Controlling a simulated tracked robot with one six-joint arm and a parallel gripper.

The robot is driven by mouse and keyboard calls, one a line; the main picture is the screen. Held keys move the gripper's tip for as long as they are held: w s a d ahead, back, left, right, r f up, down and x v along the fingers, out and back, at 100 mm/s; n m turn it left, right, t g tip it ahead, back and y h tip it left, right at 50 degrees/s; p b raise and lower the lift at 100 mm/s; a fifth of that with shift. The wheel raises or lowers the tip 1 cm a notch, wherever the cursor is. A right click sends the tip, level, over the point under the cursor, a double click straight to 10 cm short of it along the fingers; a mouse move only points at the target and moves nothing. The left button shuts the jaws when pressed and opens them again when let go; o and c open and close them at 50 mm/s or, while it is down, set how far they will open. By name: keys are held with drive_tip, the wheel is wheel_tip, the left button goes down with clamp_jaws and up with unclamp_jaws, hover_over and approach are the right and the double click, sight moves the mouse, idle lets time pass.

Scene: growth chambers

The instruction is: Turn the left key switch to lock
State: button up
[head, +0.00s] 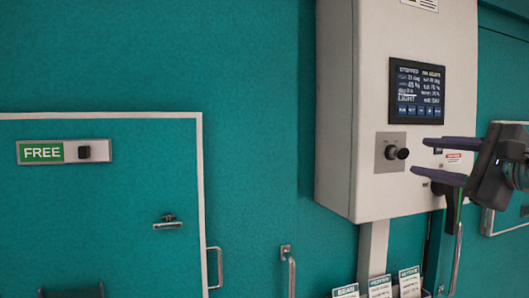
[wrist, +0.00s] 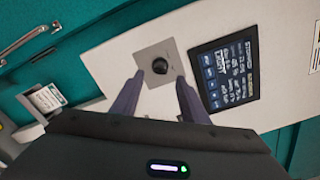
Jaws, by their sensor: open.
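A dark round knob (head: 398,153) sticks out from a square grey plate (head: 383,161) on the front of the pale control box. The knob (wrist: 160,66) also shows in the wrist view, just beyond and between my fingertips. My gripper (head: 419,156) is open, its two purple-grey fingers one above the other in the head view, pointing left at the knob with a gap before it. I cannot tell which of these is the left key switch. Any lock marking is unreadable.
A lit display (head: 418,91) sits above the knob on the control box (head: 337,110). The left door has a latch (head: 168,222) and a bar handle (head: 215,268). Several white labelled cards (head: 379,286) stand below the box. Teal wall left of the box is clear.

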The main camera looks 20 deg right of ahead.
sight(408, 155)
drive_tip(key=shift+w+a, duration=0.1)
drive_tip(key=shift+w, duration=3.6)
drive_tip(key=shift+c, duration=0.6)
clamp_jaws()
